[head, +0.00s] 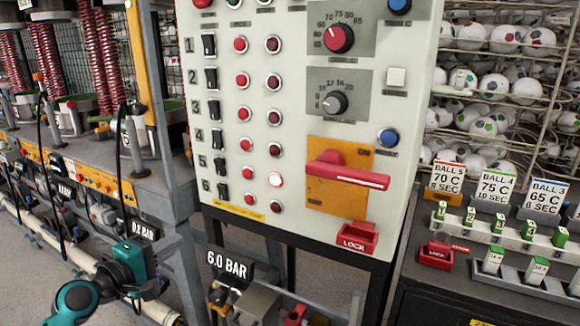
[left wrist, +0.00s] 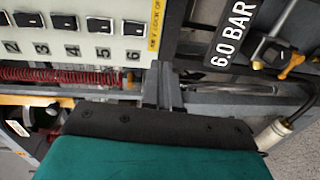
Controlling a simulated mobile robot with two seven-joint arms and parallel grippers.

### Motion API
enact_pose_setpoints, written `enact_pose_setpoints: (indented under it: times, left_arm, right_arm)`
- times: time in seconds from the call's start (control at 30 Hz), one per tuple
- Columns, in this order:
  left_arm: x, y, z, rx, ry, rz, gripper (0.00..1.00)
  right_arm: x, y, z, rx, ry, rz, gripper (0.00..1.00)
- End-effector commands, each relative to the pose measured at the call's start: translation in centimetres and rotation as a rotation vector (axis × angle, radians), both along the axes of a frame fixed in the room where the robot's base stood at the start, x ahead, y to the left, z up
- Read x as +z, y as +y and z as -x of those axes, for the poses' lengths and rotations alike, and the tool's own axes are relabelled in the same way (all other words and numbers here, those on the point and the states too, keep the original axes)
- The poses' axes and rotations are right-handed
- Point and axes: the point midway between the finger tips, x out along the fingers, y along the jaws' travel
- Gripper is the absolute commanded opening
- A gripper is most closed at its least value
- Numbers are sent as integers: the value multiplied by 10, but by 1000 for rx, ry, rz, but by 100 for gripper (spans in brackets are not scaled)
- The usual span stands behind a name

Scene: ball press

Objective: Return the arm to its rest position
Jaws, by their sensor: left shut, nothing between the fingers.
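My left arm comes in at the lower left of the head view, and its teal and black left gripper (head: 148,270) is shut and empty. It hangs in front of the bench's lower pipes, left of the control panel (head: 225,120). My right gripper is not in view.
A 6.0 BAR sign (head: 228,264) and small fittings sit below the panel, near my left gripper. A red lever (head: 345,175) lies horizontal on an orange plate (head: 325,204). One lamp (head: 275,180) in row 5 glows. Ball racks (head: 490,90) and label cards (head: 495,185) are at right.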

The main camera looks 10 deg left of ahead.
Motion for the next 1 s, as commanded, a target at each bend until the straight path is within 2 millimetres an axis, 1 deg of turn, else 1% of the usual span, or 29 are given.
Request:
enact_pose_setpoints:
  times: [0.03,0.07,0.17,0.2,0.27,0.3,0.37,0.4,0.5,0.6,0.7,0.8,1.0]
  left_arm:
    - [-14,-6,6,-1,17,-42,0]
    - [-24,-9,9,-2,25,-83,0]
    - [-69,-27,32,-18,64,-281,0]
    - [-88,-36,45,-31,77,-381,0]
    - [-117,-50,66,-64,94,-541,0]
    - [-133,-60,81,-90,99,-647,0]
    - [-156,-74,105,-136,102,-803,0]
    - [-168,-83,121,-170,100,-904,0]
    - [-191,-105,159,-259,79,-1134,0]
    - [-203,-123,189,-339,47,-1315,0]
    - [-210,-135,210,-399,18,-1437,0]
    - [-211,-141,220,-429,-3,-1504,0]
    - [-212,-143,222,-439,-11,-1528,0]
  right_arm:
    - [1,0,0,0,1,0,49]
    - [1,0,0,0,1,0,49]
    - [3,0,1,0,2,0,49]
    - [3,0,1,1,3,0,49]
    - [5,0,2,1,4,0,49]
    - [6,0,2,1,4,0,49]
    - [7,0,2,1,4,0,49]
    - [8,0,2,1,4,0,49]
    - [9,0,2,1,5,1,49]
    - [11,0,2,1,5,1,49]
    - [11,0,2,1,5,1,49]
    - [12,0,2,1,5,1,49]
    - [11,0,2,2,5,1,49]
